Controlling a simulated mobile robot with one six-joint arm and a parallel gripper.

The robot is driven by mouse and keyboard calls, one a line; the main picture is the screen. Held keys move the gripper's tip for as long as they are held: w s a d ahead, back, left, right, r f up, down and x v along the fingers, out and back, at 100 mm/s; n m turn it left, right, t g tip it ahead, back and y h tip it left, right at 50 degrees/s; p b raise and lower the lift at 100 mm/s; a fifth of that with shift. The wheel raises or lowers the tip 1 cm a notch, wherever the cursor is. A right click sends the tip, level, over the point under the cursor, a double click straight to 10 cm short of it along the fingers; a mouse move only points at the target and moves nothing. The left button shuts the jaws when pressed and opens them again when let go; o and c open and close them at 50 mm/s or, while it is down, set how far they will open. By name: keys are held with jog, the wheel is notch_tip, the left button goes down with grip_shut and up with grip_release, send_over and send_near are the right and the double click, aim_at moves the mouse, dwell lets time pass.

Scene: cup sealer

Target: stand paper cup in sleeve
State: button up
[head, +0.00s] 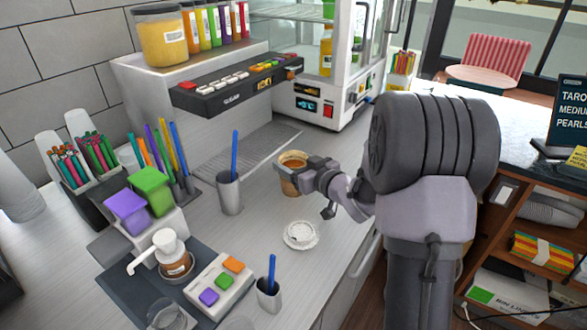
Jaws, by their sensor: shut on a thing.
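The paper cup (290,160) is tan with a pale rim and a brown inside, and it looks upright. My gripper (296,178) comes from the right and is shut on the cup's side, its dark fingers hiding the cup's right part. I cannot tell whether the cup's base touches the counter. A round white ring-like piece (300,235) lies flat on the counter below and in front of the cup. No sleeve can be made out for certain.
A metal holder with a blue straw (230,193) stands left of the cup, and another (269,294) stands in front. A button panel (220,285) and pump bottle (172,255) are front left. A white glass-fronted machine (320,80) stands behind. The counter around the ring is clear.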

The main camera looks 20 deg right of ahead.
jog(key=shift+s+r, duration=0.1)
jog(key=shift+r, duration=0.1)
jog(key=shift+f+b, duration=0.3)
jog(key=o, duration=1.7)
jog(key=shift+r+p, duration=0.25)
jog(key=shift+p, duration=0.05)
jog(key=p+v, duration=0.3)
jog(key=v, duration=0.9)
notch_tip(320, 180, up, 6)
jog(key=m+g+h, duration=0.2)
jog(key=m+h, duration=0.1)
jog(key=h, duration=0.2)
jog(key=s+a+m+g+y, duration=0.1)
jog(key=s+a+g, duration=0.1)
jog(key=s+a, duration=0.4)
jog(key=s+a+m+g+y, duration=0.1)
jog(key=s+a+g, duration=0.2)
jog(key=s+a, duration=0.4)
jog(key=s+a+m+g+y, duration=0.1)
jog(key=s+a+m+g, duration=0.1)
jog(key=s+a, duration=0.4)
jog(key=shift+s+a+f, duration=0.1)
jog(key=shift+s, duration=1.3)
jog(key=shift+s+a+f, duration=0.1)
jog(key=shift+s, duration=1.35)
